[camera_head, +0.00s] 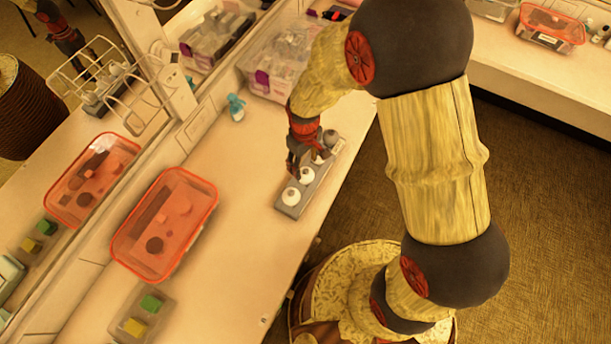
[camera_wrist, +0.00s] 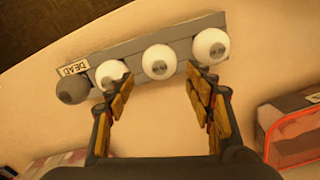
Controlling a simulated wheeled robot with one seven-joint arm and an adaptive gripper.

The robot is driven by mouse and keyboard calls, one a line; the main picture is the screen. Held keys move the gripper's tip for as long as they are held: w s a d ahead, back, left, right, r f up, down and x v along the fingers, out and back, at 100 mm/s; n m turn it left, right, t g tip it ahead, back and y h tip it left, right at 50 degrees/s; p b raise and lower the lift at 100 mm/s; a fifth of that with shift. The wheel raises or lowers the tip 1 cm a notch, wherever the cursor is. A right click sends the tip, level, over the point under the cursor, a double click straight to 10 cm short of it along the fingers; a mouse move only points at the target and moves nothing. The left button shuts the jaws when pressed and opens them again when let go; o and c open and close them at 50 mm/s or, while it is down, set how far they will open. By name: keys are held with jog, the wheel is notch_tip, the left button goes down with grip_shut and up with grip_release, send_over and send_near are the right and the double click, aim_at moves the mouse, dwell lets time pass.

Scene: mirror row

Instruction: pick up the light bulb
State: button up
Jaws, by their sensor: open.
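Several round bulbs stand in a row in a grey holder (camera_head: 318,187) on the counter. In the wrist view, the holder (camera_wrist: 138,47) carries a dark grey bulb (camera_wrist: 73,89) at the left end, beside a label reading "DEAD" (camera_wrist: 74,68). Three white bulbs follow: one (camera_wrist: 111,74) partly behind the left finger, one (camera_wrist: 159,62) in the middle, one (camera_wrist: 211,46) at the right end. My gripper (camera_wrist: 160,74) is open and empty, its fingertips framing the middle white bulb; I cannot tell the gap. In the head view my gripper (camera_head: 293,168) hides part of the row.
A red-rimmed clear bin (camera_head: 165,222) stands left of the holder, and a tray with green and yellow blocks (camera_head: 143,315) is nearer. A small blue figure (camera_head: 236,107) and a clear box (camera_head: 275,75) are behind. A mirror (camera_head: 100,130) runs along the left wall.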

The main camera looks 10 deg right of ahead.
aim_at(305, 171)
notch_tip(305, 171, down, 2)
jog(key=shift+s+d+f+b, duration=0.1)
jog(key=shift+f+b, duration=0.2)
jog(key=shift+f, duration=0.35)
notch_tip(305, 171, down, 4)
jog(key=shift+r+b, duration=0.1)
jog(key=shift+b, duration=0.25)
jog(key=shift+c, duration=0.4)
jog(key=c, duration=0.7)
